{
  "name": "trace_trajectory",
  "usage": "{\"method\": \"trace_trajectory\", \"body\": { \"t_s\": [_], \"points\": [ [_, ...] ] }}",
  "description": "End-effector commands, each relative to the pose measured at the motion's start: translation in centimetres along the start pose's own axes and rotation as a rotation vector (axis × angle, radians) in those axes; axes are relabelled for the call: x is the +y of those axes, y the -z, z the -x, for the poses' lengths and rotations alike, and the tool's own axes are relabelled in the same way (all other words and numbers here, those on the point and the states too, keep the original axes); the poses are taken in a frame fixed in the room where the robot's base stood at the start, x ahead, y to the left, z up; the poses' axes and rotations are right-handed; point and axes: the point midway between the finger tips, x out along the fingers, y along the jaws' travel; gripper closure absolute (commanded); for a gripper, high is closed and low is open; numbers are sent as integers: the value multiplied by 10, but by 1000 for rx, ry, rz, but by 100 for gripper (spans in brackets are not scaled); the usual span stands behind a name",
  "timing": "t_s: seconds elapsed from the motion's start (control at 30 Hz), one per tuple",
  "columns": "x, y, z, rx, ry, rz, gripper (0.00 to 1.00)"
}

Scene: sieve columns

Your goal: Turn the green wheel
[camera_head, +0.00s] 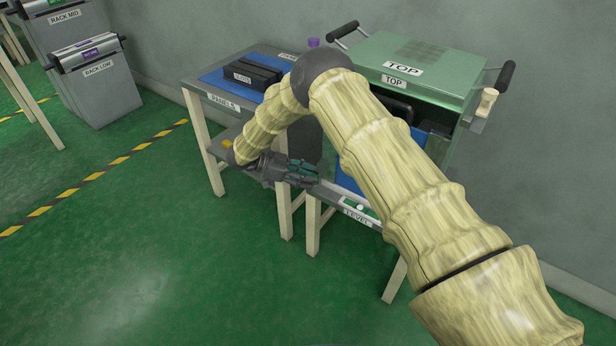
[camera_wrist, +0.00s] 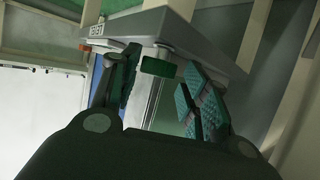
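The green wheel (camera_wrist: 158,67) shows in the wrist view as a small dark green block, seen nearly edge-on, close to the corner of a grey tabletop edge. My gripper (camera_wrist: 162,85) is open, with its teal-padded fingers on either side of the wheel. A gap seems to show on both sides, though contact is hard to judge. In the head view my gripper (camera_head: 304,173) is by the front left corner of the stand with the LEVEL label (camera_head: 357,217). I cannot pick out the wheel there; the gripper likely covers it.
A green machine marked TOP (camera_head: 440,65) stands on that stand against the wall. To its left is a table marked PANELS (camera_head: 222,102) with black slots (camera_head: 252,74). Pale legs stand close around my gripper. Open green floor (camera_head: 130,240) lies to the left.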

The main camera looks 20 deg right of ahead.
Motion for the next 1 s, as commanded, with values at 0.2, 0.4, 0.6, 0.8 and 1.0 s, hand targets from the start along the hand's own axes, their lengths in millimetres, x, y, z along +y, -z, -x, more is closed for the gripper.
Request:
{"method": "trace_trajectory", "body": {
  "t_s": [0.2, 0.4, 0.6, 0.8, 1.0],
  "points": [
    [1, 0, -4, 2, -5, 2, 45],
    [1, 3, -2, 3, -6, 2, 45],
    [1, 26, 7, 2, -5, 1, 45],
    [0, 58, 20, 2, -5, 0, 45],
    [-1, 81, 30, 2, -6, 1, 45]
  ]
}}
